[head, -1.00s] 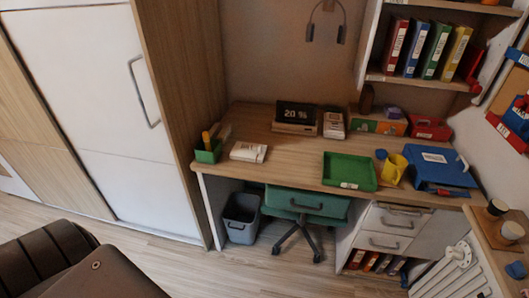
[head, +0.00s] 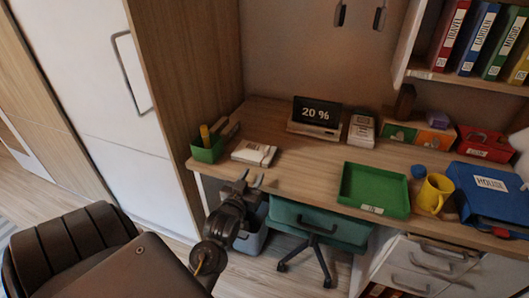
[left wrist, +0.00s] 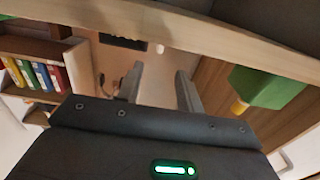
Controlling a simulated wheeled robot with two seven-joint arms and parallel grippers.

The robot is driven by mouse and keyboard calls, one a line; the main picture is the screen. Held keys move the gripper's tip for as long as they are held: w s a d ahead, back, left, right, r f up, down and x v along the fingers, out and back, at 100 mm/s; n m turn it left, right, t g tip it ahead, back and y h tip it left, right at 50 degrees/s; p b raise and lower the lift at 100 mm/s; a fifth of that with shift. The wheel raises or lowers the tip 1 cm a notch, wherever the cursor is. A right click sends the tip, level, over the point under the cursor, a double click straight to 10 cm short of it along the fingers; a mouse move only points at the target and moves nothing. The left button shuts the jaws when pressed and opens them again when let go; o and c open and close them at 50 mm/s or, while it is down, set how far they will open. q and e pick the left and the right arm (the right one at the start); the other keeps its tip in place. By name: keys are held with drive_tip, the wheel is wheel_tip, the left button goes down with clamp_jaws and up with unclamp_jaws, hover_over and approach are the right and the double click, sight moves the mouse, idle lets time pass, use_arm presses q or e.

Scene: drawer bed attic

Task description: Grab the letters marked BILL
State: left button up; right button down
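A white bundle of letters or papers (head: 254,152) lies flat on the left part of the desk, beside the green pen holder. A second white stack (head: 361,131) stands further back, right of the display. I cannot read BILL on either. My left gripper (head: 246,181) is at the desk's front edge, just in front of and below the flat bundle, apart from it. Its two fingers are spread and empty, as the left wrist view (left wrist: 159,69) also shows. My right gripper is not in view.
The desk (head: 290,170) also bears a green pen holder (head: 207,150), a 20 % display (head: 315,115), a green tray (head: 374,188), a yellow mug (head: 434,192) and a blue HOUSE binder (head: 490,190). A green chair (head: 318,226) stands under it. A wardrobe stands left.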

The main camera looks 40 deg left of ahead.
sight(265, 153)
use_arm(q)
drive_tip(key=shift+w+a+r, duration=0.1)
drive_tip(key=shift+a+r, duration=0.15)
drive_tip(key=shift+r, duration=0.05)
drive_tip(key=x, duration=0.4)
drive_tip(key=shift+w+d+f, duration=0.15)
drive_tip(key=shift+w+d, duration=0.05)
drive_tip(key=shift+d, duration=0.15)
drive_tip(key=shift+w+a, duration=0.35)
drive_tip(key=shift+w, duration=0.25)
drive_tip(key=shift+x, duration=2.3)
drive_tip(key=shift+s+a, duration=0.1)
drive_tip(key=shift+a, duration=0.1)
clamp_jaws()
